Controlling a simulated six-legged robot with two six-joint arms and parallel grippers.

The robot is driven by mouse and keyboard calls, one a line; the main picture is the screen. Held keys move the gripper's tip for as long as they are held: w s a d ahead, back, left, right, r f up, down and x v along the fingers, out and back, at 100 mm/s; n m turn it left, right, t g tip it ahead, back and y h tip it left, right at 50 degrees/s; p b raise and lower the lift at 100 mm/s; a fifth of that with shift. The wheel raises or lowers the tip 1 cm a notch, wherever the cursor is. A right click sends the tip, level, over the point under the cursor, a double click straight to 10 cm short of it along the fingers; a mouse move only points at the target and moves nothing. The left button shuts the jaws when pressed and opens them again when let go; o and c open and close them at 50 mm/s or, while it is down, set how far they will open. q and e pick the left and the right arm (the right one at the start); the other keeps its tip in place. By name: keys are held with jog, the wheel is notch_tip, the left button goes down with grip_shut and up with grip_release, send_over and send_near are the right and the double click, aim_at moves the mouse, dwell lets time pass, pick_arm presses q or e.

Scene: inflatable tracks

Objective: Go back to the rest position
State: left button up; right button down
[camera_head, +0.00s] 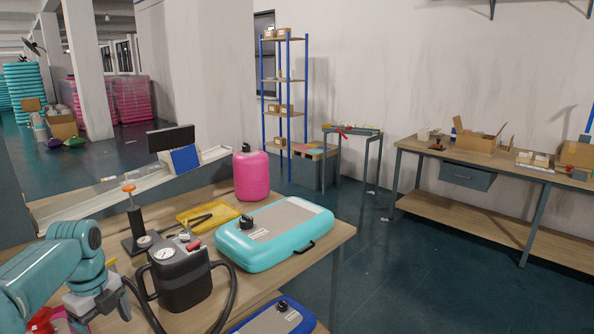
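My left arm, teal and grey, comes in at the lower left and bends down past the wooden table's left side. Its fingers do not show, and I cannot tell whether they hold anything. My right arm and gripper are out of view. On the wooden table (325,238) lies a teal inflatable track (300,222) with a grey top panel. A dark pump (180,277) with a gauge and hose stands left of it. A pink canister (251,175) stands upright behind the track.
A yellow tray (208,215) and an orange-knobbed stand (135,225) are on the table. A blue item (280,318) lies lower, at the front. A workbench (470,178) with boxes and a blue-posted shelf (285,85) stand by the wall. Floor between is mostly clear.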

pick_arm(q)
jog(key=d+f+n+h, duration=0.1)
jog(key=d+f+n, duration=0.3)
jog(key=d+f, duration=0.55)
jog(key=d+f+n+h, duration=0.1)
jog(key=d+f+n, duration=0.45)
jog(key=f, duration=0.75)
jog(key=s+d+f+n+h, duration=0.2)
jog(key=s+d+f+n, duration=0.4)
jog(key=s+d+f, duration=0.4)
jog(key=s+d+n, duration=0.3)
jog(key=s+n, duration=0.1)
jog(key=s, duration=0.2)
jog(key=s+d+f+n, duration=0.1)
jog(key=s+d+n, duration=0.2)
jog(key=s, duration=0.3)
jog(key=shift+f+n, duration=0.15)
jog(key=shift+n, duration=0.3)
jog(key=shift+d, duration=0.1)
jog(key=c, duration=0.7)
jog(key=shift+c, duration=0.3)
jog(key=shift+s+t, duration=0.1)
jog(key=shift+t, duration=0.2)
